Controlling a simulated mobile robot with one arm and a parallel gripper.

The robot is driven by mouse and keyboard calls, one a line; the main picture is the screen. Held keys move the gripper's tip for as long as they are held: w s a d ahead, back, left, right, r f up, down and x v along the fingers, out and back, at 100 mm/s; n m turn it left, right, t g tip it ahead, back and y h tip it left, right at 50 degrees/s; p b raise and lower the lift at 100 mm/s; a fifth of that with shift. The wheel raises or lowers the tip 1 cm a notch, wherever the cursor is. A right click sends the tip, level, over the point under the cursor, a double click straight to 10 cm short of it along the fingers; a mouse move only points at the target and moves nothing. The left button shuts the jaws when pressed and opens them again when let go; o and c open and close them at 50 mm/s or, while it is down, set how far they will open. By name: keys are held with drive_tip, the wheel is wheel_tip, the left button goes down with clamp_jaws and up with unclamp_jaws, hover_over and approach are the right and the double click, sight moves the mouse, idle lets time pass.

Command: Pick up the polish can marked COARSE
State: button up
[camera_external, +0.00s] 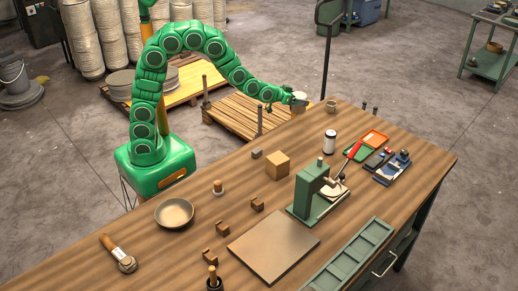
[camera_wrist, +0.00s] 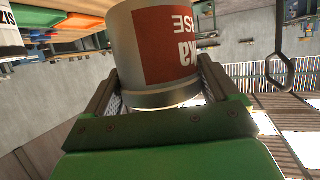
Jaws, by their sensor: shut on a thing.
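A pale metal can (camera_wrist: 130,45) with a red label fills the top middle of the wrist view. The letters "RSE" show upside down on the label; the rest of the word is out of sight. My gripper (camera_wrist: 158,78) has one finger on each side of the can and is shut on it. In the external view my gripper (camera_external: 297,99) is at the far edge of the workbench, with the can (camera_external: 301,95) small and pale at its tip. The can's far end is cut off in the wrist view.
Another white can (camera_external: 329,141) stands on the workbench (camera_external: 225,163). A green press (camera_external: 312,190), a wooden block (camera_external: 278,165) and orange and green trays (camera_external: 374,138) are on the bench. A wooden pallet (camera_external: 245,110) lies behind it.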

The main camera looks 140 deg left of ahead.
drive_tip(key=s+v, duration=0.1)
drive_tip(key=v, duration=0.6)
drive_tip(key=shift+s+a+r, duration=0.15)
drive_tip(key=shift+s+a, duration=0.05)
drive_tip(key=shift+a, duration=0.05)
